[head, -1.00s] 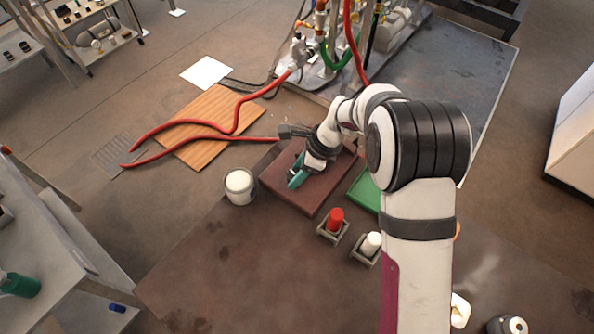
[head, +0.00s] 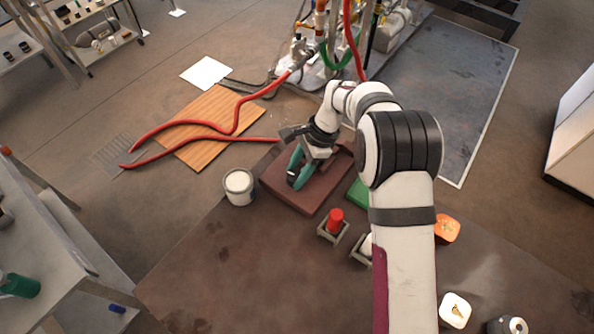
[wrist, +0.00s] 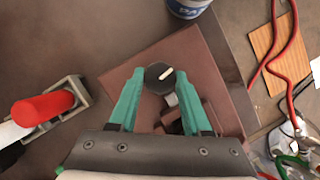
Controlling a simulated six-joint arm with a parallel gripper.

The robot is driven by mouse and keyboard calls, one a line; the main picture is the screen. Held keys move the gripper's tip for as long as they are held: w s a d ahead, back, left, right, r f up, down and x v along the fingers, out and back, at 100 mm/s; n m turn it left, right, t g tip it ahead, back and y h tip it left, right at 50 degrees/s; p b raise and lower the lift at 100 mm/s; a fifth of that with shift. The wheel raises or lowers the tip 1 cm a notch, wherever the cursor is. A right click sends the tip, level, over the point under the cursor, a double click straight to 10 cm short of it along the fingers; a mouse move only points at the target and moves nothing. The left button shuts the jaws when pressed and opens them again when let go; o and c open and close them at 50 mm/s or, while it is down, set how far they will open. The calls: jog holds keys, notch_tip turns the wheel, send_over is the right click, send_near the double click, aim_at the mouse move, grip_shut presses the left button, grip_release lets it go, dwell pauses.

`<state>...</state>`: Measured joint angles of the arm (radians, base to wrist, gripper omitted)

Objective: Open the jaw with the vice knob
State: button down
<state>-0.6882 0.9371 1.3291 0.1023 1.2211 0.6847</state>
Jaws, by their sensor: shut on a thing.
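My gripper (wrist: 160,80), with two teal fingers, is shut on the vice knob (wrist: 160,78), a round dark knob with a pale pointer line. The knob sits between the fingertips in the wrist view. Reddish-brown blocks of the vice (wrist: 190,118) show partly between and behind the fingers; how far its jaw stands open cannot be told. In the head view my gripper (head: 296,172) is low over the reddish-brown board (head: 308,203). The knob is hidden there by the gripper.
A paint can (head: 239,188) stands left of the board. A red-topped item (head: 335,220) in a grey holder is in front of it, with a white one beside it partly behind my arm. A green object (head: 357,193) lies to the right. Red hoses (head: 200,138) cross a wooden panel (head: 212,108).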

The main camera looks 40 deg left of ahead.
jog(key=n, duration=0.2)
jog(key=n+h, duration=0.1)
jog(key=n, duration=0.1)
jog(key=n+g+h, duration=0.1)
jog(key=n, duration=0.1)
jog(key=shift+a+n, duration=0.25)
jog(key=shift+n, duration=0.05)
jog(key=n+h, duration=0.1)
jog(key=n, duration=0.2)
jog(key=shift+h, duration=0.3)
jog(key=shift+a+n+t+h, duration=0.1)
jog(key=shift+n+t+h, duration=0.45)
jog(key=shift+n, duration=1.45)
jog(key=shift+c, duration=1.8)
grip_release()
